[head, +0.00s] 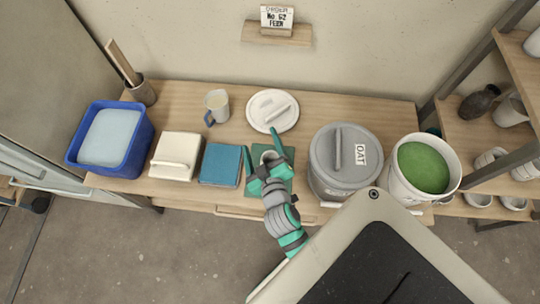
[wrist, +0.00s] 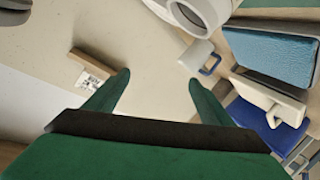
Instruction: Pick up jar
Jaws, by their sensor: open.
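A small pale grey jar (head: 268,157) stands on a green mat (head: 284,182) near the table's front edge, partly hidden by my gripper. In the wrist view, a pale cylinder with a round open mouth, which looks like the jar (wrist: 212,9), is cut off by the top edge. My gripper (head: 259,140) is open, its green fingers spread over the jar area in the head view. In the wrist view my gripper (wrist: 159,78) has nothing between its fingertips, and the jar lies beyond them. I cannot tell whether a finger touches the jar.
The grey lidded bucket (head: 326,180) and green-filled bucket (head: 394,185) stand right of the mat. The blue block (head: 221,164), white handled box (head: 165,165) and blue tub (head: 145,150) stand left. The mug (head: 220,105) and white lid (head: 290,115) are behind.

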